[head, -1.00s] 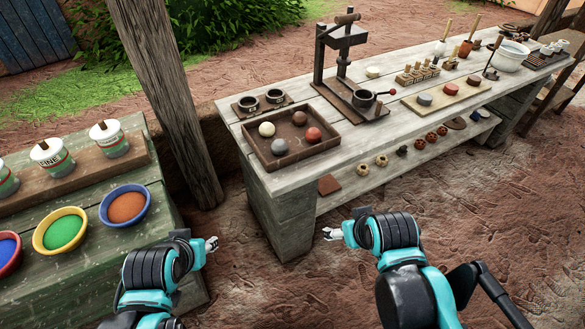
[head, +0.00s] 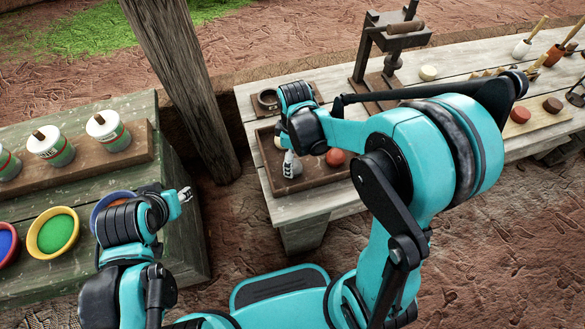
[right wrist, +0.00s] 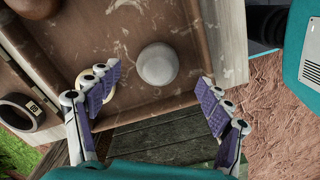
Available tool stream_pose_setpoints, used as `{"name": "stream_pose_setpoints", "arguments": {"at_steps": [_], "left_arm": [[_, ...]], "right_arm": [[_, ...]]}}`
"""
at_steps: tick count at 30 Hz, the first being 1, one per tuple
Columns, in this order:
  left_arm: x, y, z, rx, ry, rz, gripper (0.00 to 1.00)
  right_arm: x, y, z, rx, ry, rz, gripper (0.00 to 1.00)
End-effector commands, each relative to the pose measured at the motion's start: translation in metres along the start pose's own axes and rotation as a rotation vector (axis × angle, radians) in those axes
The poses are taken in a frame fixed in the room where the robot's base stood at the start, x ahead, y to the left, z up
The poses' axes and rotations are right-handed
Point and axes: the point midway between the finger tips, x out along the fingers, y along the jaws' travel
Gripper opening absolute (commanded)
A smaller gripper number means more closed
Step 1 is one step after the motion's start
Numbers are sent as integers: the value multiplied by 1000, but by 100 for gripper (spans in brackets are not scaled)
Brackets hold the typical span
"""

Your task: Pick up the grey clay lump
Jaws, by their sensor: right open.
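The grey clay lump (right wrist: 157,64) is a pale round ball in a brown wooden tray (right wrist: 125,22). In the right wrist view it lies ahead of my right gripper (right wrist: 160,80), whose two fingers are spread on either side of it with a gap to each. In the head view the gripper (head: 288,161) is over the tray and partly hides the lump (head: 294,168). My left gripper (head: 185,194) hangs by the green bench, away from the tray; its fingers are too small to judge.
A red-brown ball (head: 336,157) lies in the tray. A cream ball (right wrist: 99,72) is partly behind a finger in the wrist view. The press (head: 385,60) stands behind the tray. Colour bowls (head: 53,232) and jars (head: 50,146) are on the left bench.

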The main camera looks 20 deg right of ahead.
Motion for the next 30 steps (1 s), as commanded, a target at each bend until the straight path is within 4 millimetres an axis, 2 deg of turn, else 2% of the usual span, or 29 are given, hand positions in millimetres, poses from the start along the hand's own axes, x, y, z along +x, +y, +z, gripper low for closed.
{"name": "stream_pose_setpoints", "arguments": {"at_steps": [10,18,25,30], "left_arm": [[22,0,16,0,0,0,40],[22,0,15,0,0,0,40],[22,0,15,0,0,0,40],[22,0,15,0,0,0,40]], "right_arm": [[48,1,-5,2,1,1,79],[51,1,-4,3,1,2,79],[51,1,-4,3,1,2,18],[51,1,-4,3,1,2,18]]}}
